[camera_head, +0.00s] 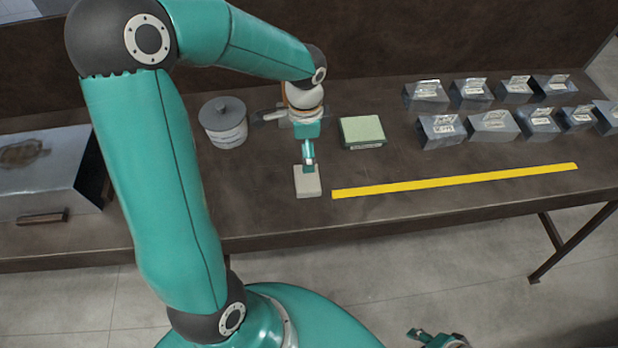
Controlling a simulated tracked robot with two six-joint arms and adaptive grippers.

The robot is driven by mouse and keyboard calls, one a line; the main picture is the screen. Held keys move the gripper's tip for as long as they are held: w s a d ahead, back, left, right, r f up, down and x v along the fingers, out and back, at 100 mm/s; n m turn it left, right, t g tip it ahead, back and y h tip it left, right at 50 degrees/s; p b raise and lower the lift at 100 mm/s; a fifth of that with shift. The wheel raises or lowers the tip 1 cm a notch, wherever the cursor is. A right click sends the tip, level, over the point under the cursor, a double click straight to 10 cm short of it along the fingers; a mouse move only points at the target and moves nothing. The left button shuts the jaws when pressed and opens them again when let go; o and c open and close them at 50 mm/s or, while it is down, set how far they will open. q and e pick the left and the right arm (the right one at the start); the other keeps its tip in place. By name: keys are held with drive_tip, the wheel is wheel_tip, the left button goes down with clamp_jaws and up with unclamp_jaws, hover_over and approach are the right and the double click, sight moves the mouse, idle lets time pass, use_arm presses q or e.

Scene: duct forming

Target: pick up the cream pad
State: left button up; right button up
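The cream pad (307,183) is a small pale block near the front middle of the dark table. My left arm reaches across from the left, and its gripper (309,164) points down at the pad's far edge. The fingertips overlap the pad's far part in this view and look close to it or touching. I cannot tell whether they are closed on the pad, or whether the pad is lifted. Part of my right gripper (438,340) shows at the bottom edge, away from the table, cut off by the frame; its opening is unclear.
A green-topped box (362,131) stands right of my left gripper, and a grey lidded pot (224,123) stands left. A yellow strip (455,181) lies along the front. Several grey metal pieces (492,126) stand in rows at right. A metal duct form (45,170) is at far left.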

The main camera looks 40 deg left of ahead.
use_arm(q)
hover_over(307, 177)
wheel_tip(307, 177, down, 7)
drive_tip(key=shift+s+a+r, duration=0.1)
drive_tip(key=shift+s+a, duration=0.05)
drive_tip(key=shift+s+f, duration=0.1)
drive_tip(key=shift+f, duration=0.4)
drive_tip(key=shift+w+d+f, duration=0.1)
drive_tip(key=shift+f, duration=1.2)
drive_tip(key=shift+w+d+f, duration=0.1)
drive_tip(key=shift+f, duration=1.2)
drive_tip(key=c, duration=0.8)
drive_tip(key=shift+r+p, duration=0.1)
drive_tip(key=shift+p, duration=0.2)
wheel_tip(307, 177, up, 20)
